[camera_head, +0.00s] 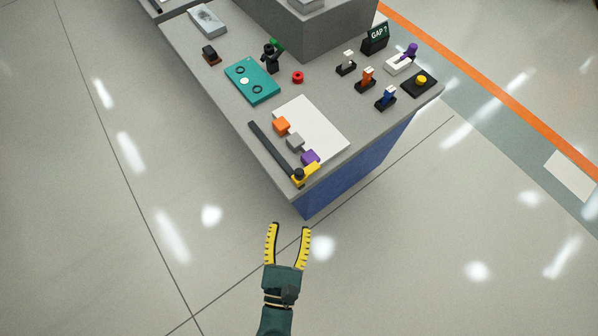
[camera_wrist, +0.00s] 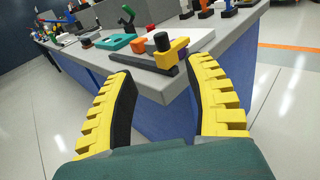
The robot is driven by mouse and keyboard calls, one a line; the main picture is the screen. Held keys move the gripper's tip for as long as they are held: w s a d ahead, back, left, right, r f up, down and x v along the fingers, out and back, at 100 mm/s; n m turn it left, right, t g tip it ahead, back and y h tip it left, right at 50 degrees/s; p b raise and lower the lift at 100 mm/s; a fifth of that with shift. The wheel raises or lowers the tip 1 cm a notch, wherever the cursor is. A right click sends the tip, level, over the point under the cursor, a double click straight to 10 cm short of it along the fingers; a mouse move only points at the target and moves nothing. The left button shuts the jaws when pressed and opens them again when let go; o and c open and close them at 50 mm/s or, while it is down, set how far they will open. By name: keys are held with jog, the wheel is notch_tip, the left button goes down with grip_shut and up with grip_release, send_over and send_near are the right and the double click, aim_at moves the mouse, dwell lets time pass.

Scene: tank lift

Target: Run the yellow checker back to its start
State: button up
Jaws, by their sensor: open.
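The yellow checker (camera_head: 306,174) sits at the near end of a dark rail (camera_head: 272,146) along the left edge of the grey bench, by its near corner. It has a black knob on it. In the wrist view the yellow checker (camera_wrist: 174,50) stands above and beyond my fingers, on the dark rail (camera_wrist: 130,61). My gripper (camera_head: 288,232) is open and empty, over the floor just in front of the bench corner and apart from the checker. In the wrist view my gripper (camera_wrist: 162,82) shows its two yellow fingers spread wide.
Orange (camera_head: 281,125), grey (camera_head: 295,142) and purple (camera_head: 310,157) blocks stand beside the rail on a white plate (camera_head: 322,126). A teal panel (camera_head: 252,81), a red ring (camera_head: 298,77) and several upright switches stand farther back. The floor around my gripper is clear.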

aim_at(299, 177)
jog(key=w+p, duration=0.1)
jog(key=w, duration=0.4)
jog(key=w+d, duration=0.1)
jog(key=w, duration=0.3)
jog(key=w+d+p, duration=0.1)
jog(key=w, duration=0.4)
jog(key=shift+w+r+p, duration=0.1)
jog(key=shift+w+p, duration=0.25)
grip_shut()
